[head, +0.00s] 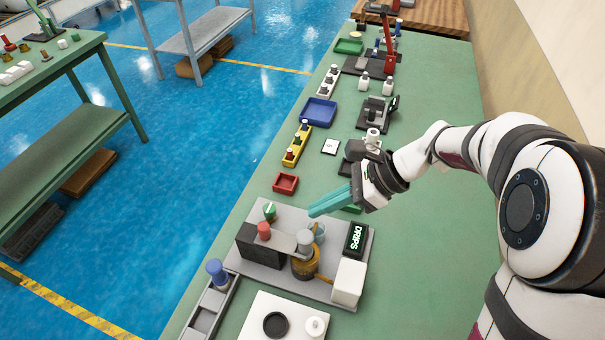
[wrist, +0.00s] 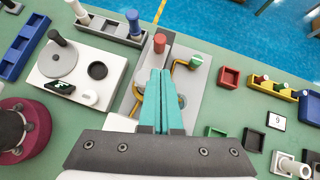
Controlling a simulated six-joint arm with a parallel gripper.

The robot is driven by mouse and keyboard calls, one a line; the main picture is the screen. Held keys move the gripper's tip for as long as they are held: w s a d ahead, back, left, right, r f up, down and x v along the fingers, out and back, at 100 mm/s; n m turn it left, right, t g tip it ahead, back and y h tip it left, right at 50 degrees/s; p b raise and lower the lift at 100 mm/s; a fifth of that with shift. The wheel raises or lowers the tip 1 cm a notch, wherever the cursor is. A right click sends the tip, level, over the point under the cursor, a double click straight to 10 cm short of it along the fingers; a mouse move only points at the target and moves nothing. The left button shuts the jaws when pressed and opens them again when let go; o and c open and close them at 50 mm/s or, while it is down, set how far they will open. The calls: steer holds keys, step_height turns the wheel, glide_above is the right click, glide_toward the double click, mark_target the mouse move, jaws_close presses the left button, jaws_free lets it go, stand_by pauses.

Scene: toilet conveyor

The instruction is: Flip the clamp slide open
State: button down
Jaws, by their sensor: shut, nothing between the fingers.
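The grey fixture plate (head: 236,268) carries a dark block, a brass cylinder (head: 304,267) with a grey knob on top, and a flat grey bar (head: 285,241) lying between them. I take the bar to be the clamp slide, but cannot be sure. A red knob (head: 264,230) stands on the block; it also shows in the wrist view (wrist: 159,43). My gripper (head: 313,212) has teal fingers pressed together and empty, above the back of the plate near the cylinder. In the wrist view the fingers (wrist: 164,75) point at the red knob and hide the bar and cylinder.
On the plate are a green knob (head: 270,211), a "DRIPS" display (head: 355,238) and a white box (head: 348,283). A small red tray (head: 285,183) lies behind. A grey rack with a blue-topped part (head: 217,272) and a white panel (head: 260,303) are in front. Bare green tabletop lies right.

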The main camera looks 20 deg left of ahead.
mark_target(270, 233)
steer(key=x, duration=1)
steer(key=shift+a, duration=2.6)
steer(key=v, duration=1)
steer(key=shift+d, duration=0.2)
